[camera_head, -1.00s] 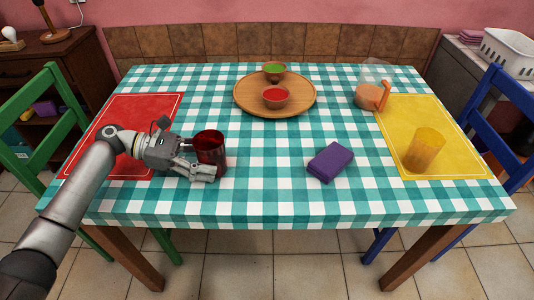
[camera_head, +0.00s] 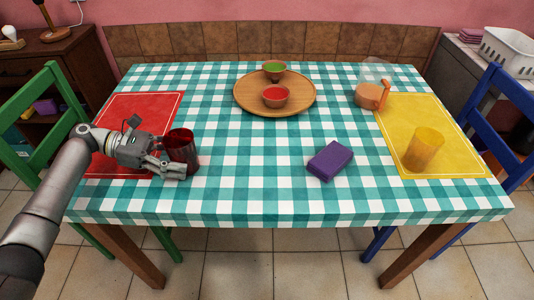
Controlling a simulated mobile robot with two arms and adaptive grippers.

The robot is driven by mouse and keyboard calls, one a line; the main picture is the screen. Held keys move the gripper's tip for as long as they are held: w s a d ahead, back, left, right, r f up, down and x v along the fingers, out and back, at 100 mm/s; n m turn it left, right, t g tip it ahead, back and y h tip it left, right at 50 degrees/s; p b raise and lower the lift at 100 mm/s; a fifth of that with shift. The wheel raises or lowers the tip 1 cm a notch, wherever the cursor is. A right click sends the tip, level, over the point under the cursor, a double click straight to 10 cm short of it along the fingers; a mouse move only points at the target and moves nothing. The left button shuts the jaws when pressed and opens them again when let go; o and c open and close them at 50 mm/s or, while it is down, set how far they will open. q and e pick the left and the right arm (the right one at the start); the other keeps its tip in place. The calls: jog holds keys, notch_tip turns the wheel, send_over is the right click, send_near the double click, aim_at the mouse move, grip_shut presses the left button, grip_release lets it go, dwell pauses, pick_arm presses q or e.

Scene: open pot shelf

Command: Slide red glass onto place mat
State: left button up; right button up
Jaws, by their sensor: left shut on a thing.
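A dark red glass (camera_head: 184,146) stands upright at the right edge of the red place mat (camera_head: 150,105), on the left of the table. It seems to overlap the mat's right border; its exact base contact is partly hidden by my gripper. My left gripper (camera_head: 178,165) reaches in from the left, low over the mat, with its fingers shut on the glass. My right gripper is not in view.
A yellow mat (camera_head: 400,115) with a yellow glass (camera_head: 424,150) lies on the right. A pitcher (camera_head: 370,95) stands behind it. A round wooden tray (camera_head: 245,95) holds two bowls. A purple napkin (camera_head: 330,160) lies at front centre. The cloth between red mat and napkin is clear.

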pick_arm(q)
jog(key=shift+w+a, duration=0.15)
jog(key=shift+a, duration=1.7)
jog(key=shift+a+b, duration=0.35)
jog(key=shift+a, duration=0.55)
jog(key=shift+w+a, duration=0.1)
jog(key=shift+a, duration=0.45)
jog(key=shift+a+b, duration=0.4)
jog(key=shift+a, duration=0.45)
jog(key=shift+w+a+b, duration=0.1)
jog(key=shift+a+b, duration=0.55)
jog(key=shift+a, duration=0.7)
jog(key=shift+a+b, duration=0.4)
jog(key=shift+a, duration=0.25)
jog(key=shift+a+b, duration=0.5)
jog(key=shift+a, duration=0.3)
jog(key=shift+w+a+b, duration=0.15)
jog(key=shift+a+b, duration=1.2)
jog(key=shift+a, duration=0.05)
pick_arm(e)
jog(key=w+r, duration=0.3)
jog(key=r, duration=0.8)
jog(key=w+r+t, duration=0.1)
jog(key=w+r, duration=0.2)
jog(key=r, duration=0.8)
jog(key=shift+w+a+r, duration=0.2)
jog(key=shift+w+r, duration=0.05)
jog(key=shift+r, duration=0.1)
pick_arm(q)
jog(key=o, duration=0.8)
